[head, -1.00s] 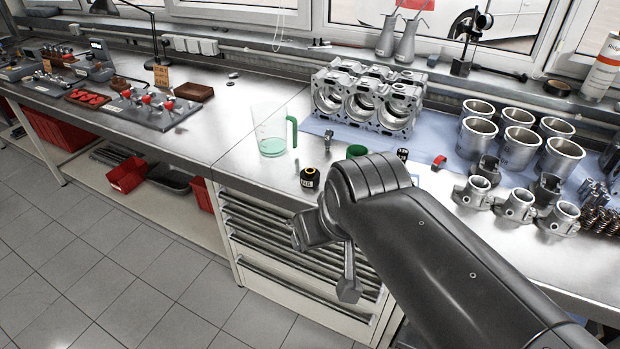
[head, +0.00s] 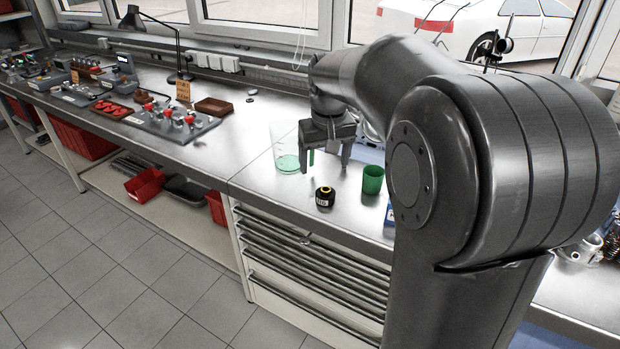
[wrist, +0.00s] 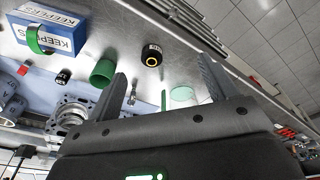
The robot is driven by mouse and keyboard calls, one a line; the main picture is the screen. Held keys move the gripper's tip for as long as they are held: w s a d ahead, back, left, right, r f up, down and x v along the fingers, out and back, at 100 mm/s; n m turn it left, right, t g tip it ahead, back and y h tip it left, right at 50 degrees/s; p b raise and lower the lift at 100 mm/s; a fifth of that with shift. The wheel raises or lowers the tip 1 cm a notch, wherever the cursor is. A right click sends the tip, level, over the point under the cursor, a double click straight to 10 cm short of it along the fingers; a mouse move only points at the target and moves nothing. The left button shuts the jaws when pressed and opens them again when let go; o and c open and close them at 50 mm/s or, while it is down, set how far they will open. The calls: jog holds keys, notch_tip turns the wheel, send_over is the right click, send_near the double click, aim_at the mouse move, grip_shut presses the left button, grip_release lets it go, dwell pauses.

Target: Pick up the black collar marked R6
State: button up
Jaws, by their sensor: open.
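A black collar with a yellow inner ring (head: 325,197) stands on the metal bench near its front edge. It also shows in the wrist view (wrist: 152,56), with a pale label too small to read. A second, smaller black piece with a white label (wrist: 63,76) lies further left in the wrist view; I cannot tell which one reads R6. My gripper (head: 325,168) is open and empty, above the bench and behind the yellow-ringed collar in the head view. In the wrist view the collar lies beyond and between the spread fingers (wrist: 162,72), apart from them.
A green cup (head: 373,180) stands right of the collar. A clear beaker with green liquid (head: 287,160) is behind it to the left.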

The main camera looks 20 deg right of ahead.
jog(key=g, duration=0.2)
send_near(326, 189)
jog(key=shift+w+f, duration=0.1)
notch_tip(326, 189, down, 10)
jog(key=shift+f, duration=0.2)
jog(key=c, duration=1.3)
jog(key=shift+c, duration=0.6)
jog(key=shift+r, duration=0.2)
